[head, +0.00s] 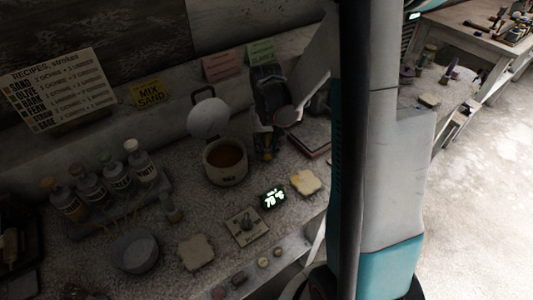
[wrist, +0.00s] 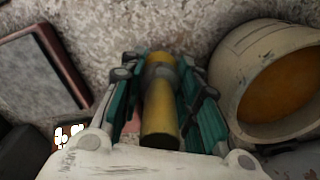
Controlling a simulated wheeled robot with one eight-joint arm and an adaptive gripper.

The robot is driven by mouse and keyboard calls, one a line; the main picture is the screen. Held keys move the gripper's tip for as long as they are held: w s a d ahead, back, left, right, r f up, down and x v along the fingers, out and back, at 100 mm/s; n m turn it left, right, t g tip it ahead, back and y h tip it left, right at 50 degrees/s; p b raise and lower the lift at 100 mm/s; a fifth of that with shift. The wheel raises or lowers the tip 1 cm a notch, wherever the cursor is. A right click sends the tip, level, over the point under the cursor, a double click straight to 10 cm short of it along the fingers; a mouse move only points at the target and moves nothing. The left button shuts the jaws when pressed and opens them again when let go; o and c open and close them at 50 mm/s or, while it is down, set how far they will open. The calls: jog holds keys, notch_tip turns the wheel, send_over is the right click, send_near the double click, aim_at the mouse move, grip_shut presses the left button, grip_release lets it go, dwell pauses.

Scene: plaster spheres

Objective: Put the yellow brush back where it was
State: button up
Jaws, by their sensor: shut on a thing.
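The yellow brush (wrist: 160,115) is between the teal fingers of my gripper (wrist: 160,100) in the wrist view. Its yellow handle, with a grey band around it, lies along the fingers. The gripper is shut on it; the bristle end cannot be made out. In the head view my gripper (head: 267,144) is over the speckled counter, just right of the round pot, with a small bit of yellow showing at its tip. I cannot tell whether the brush touches the counter.
The pot (head: 226,162) with orange-brown contents stands close beside my gripper, also in the wrist view (wrist: 283,82). Its raised lid (head: 209,118) is behind it. A dark flat book or panel (head: 312,138) lies right. A lit display (head: 272,197) and a sponge-like block (head: 305,182) are nearer.

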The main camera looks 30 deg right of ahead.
jog(key=shift+f, duration=1)
jog(key=shift+f+b, duration=0.2)
jog(key=shift+b, duration=0.15)
jog(key=o, duration=1.1)
jog(key=shift+c, duration=0.2)
jog(key=shift+r, duration=0.15)
notch_tip(320, 180, up, 12)
jog(key=p, duration=0.4)
